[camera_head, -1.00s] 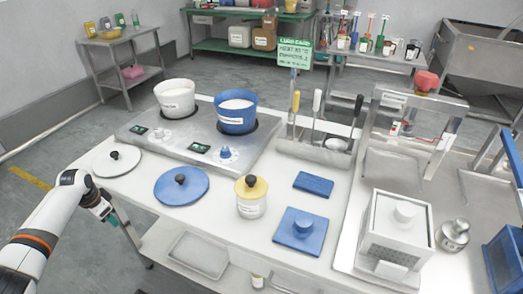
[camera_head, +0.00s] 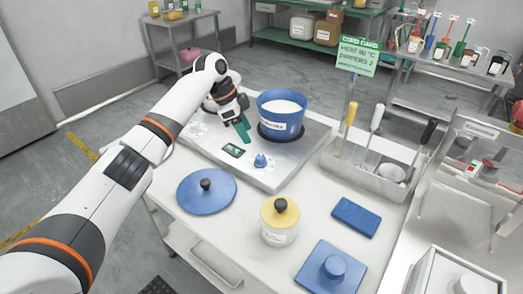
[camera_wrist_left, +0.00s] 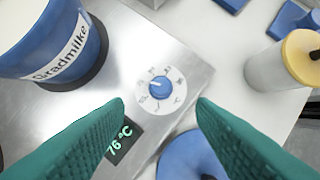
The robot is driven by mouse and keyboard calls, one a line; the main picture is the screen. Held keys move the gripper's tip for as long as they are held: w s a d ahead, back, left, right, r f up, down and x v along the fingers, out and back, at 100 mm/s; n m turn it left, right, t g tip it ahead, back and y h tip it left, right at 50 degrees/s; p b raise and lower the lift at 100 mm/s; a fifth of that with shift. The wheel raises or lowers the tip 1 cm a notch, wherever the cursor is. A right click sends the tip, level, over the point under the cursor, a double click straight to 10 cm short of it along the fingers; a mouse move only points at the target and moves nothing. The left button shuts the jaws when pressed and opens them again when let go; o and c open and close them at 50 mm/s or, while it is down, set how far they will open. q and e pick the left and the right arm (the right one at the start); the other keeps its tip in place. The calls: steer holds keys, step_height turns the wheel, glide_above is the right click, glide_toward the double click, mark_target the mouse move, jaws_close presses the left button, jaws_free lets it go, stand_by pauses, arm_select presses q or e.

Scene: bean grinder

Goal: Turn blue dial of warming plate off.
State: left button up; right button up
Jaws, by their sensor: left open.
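The warming plate (camera_head: 300,160) is a flat metal unit on the table. Its blue dial (camera_head: 261,160) sits at the front right beside a small dark display (camera_head: 233,150). In the left wrist view the blue dial (camera_wrist_left: 160,87) stands on a round white scale, and the display (camera_wrist_left: 120,138) reads 76 °C. My left gripper (camera_head: 243,130) is over the plate, behind and left of the dial. Its green fingers are open and empty, and in the wrist view the dial appears between and just beyond the fingertips (camera_wrist_left: 160,102). My right gripper is out of view.
A blue pot (camera_head: 282,125) stands on the plate close to the gripper. The white pot (camera_head: 210,104) is mostly hidden by my arm. A blue lid (camera_head: 222,193) and a yellow-lidded jar (camera_head: 278,235) lie in front; a utensil rack (camera_head: 365,170) stands right.

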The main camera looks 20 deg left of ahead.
arm_select(q)
glide_above(260, 157)
steer(key=a, duration=0.2)
steer(key=f, duration=0.3)
steer(key=s+f, duration=0.1)
steer(key=f, duration=0.1)
steer(key=x, duration=0.3)
steer(key=shift+w+f+p, duration=0.2)
steer(key=shift+f+p, duration=0.1)
steer(key=shift+f, duration=0.05)
steer(key=shift+d+f, duration=0.25)
steer(key=shift+f, duration=0.2)
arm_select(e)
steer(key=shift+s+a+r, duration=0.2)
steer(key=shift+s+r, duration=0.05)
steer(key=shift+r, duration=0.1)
